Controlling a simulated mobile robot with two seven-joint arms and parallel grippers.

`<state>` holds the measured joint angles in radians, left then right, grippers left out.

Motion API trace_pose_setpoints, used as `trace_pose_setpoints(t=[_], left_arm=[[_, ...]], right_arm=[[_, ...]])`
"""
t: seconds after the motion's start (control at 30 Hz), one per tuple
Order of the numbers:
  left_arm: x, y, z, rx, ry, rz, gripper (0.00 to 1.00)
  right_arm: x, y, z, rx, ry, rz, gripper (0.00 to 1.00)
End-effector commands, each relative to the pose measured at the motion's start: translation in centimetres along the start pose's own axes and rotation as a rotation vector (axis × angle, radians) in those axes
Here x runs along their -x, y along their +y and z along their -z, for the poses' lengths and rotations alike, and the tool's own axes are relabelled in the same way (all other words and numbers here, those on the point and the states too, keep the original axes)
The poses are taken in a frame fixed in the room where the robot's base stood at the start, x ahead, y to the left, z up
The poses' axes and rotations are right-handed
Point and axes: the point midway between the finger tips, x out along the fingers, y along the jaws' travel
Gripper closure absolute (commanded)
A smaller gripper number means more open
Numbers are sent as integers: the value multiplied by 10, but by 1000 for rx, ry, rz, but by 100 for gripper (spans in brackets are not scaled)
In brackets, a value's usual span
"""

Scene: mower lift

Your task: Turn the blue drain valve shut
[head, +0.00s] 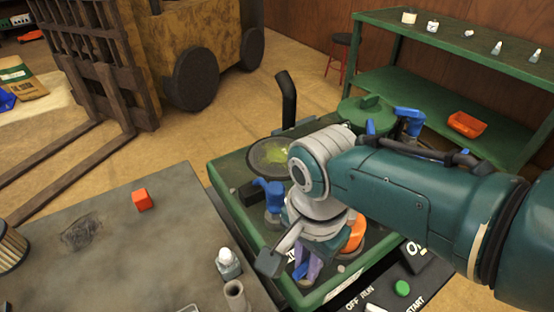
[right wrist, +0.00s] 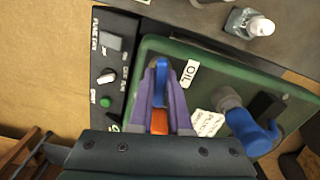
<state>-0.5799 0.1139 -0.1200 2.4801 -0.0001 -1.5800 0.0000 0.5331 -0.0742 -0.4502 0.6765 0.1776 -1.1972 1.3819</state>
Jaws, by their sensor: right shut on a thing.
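My right gripper (head: 312,268) is low over the near end of the green mower deck (head: 228,190). Its purple fingers are shut on a blue valve handle (right wrist: 161,78). In the right wrist view the fingers (right wrist: 161,90) flank the handle, beside a white OIL label (right wrist: 189,74). The valve's body is hidden by the fingers. Another blue elbow-shaped fitting on a grey base (head: 272,195) stands apart from the gripper; it also shows in the right wrist view (right wrist: 250,130). My left gripper is not in view.
An orange part (head: 354,232) sits close beside the right gripper. A black control panel with a green button (head: 401,288) is at the deck's near edge. A grey bench (head: 110,240) holds an orange cube (head: 142,200) and a bottle (head: 228,263). A green shelf (head: 450,85) stands behind.

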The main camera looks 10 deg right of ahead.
Motion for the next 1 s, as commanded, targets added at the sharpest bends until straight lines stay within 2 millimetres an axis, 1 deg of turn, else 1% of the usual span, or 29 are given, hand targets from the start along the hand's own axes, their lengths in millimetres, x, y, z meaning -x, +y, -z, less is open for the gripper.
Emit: trace_pose_setpoints(t=[0.2,0.4,0.97,1.0], left_arm=[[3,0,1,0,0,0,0],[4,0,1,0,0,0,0],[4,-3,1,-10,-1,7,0],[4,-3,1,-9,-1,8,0]], right_arm=[[1,0,0,-126,0,0,100],[1,0,0,-191,1,0,100],[1,0,1,-220,1,1,100],[1,0,1,-219,1,1,80]])
